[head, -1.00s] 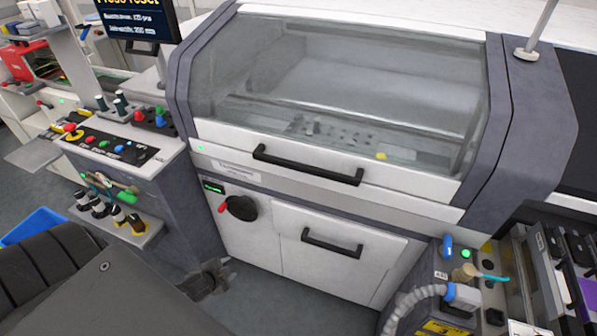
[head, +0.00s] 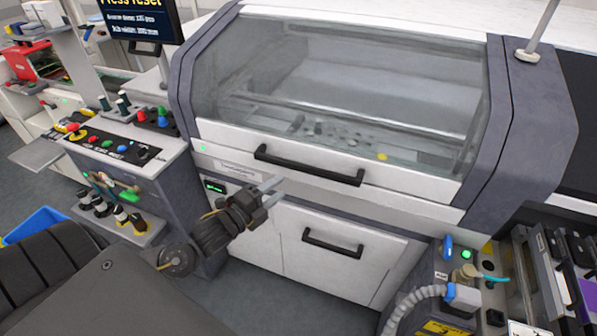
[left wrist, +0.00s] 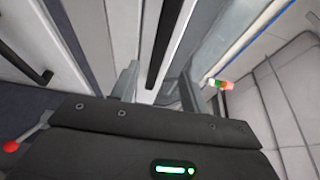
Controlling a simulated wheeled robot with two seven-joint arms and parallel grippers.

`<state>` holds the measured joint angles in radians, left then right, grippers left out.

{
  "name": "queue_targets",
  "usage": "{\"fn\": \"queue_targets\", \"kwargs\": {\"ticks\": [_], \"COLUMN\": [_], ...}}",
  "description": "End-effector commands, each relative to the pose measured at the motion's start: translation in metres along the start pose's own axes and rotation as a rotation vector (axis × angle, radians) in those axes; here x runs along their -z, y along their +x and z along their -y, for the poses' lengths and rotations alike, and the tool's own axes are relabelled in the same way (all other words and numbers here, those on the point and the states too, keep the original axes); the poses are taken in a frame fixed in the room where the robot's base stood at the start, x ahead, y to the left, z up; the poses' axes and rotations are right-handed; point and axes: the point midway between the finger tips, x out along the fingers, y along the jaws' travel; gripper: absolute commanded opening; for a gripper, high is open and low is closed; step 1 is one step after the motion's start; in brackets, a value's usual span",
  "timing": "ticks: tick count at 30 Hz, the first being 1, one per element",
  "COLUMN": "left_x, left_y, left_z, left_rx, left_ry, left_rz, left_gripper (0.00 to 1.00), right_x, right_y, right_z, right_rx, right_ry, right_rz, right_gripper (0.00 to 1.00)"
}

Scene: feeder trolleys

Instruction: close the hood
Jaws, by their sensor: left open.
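The hood (head: 335,80) is a wide clear cover with a white lower edge and a long black handle (head: 308,168). It lies down over the machine's front, and its white edge appears to meet the panel below. My left gripper (head: 274,190) is open and empty, below and left of the handle and apart from it. In the left wrist view the fingers (left wrist: 158,88) are spread, with the hood handle (left wrist: 172,35) beyond them. My right gripper is out of view.
A lower panel with a black handle (head: 332,243) is under the hood. A control console (head: 118,143) with buttons stands at left, below a screen (head: 140,18) reading "Press reset". A grey unit with a hose (head: 425,297) stands at lower right.

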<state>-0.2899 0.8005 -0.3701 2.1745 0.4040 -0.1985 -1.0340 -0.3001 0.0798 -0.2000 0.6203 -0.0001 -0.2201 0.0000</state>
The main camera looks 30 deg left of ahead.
Motion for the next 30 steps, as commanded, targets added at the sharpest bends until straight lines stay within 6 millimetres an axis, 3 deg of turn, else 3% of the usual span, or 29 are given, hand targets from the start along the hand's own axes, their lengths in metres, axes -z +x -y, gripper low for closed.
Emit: {"fn": "queue_targets", "kwargs": {"ticks": [9,15,27,30], "left_x": [-0.001,0.0,0.0,0.0], "left_y": [0.061,0.084,0.09,0.09], "left_z": [0.004,0.002,0.0,0.0], "left_rx": [0.002,0.0,-0.001,-0.001], "left_ry": [0.0,0.0,-0.001,-0.001], "left_rz": [0.002,0.001,0.001,0.001], "left_gripper": [0.45,0.45,0.45,0.32], "right_x": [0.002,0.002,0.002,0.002], "right_y": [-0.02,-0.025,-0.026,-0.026], "right_z": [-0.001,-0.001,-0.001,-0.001], "right_rx": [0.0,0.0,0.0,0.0], "right_ry": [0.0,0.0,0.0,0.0], "right_rz": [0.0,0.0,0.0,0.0], "right_gripper": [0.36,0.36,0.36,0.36]}}
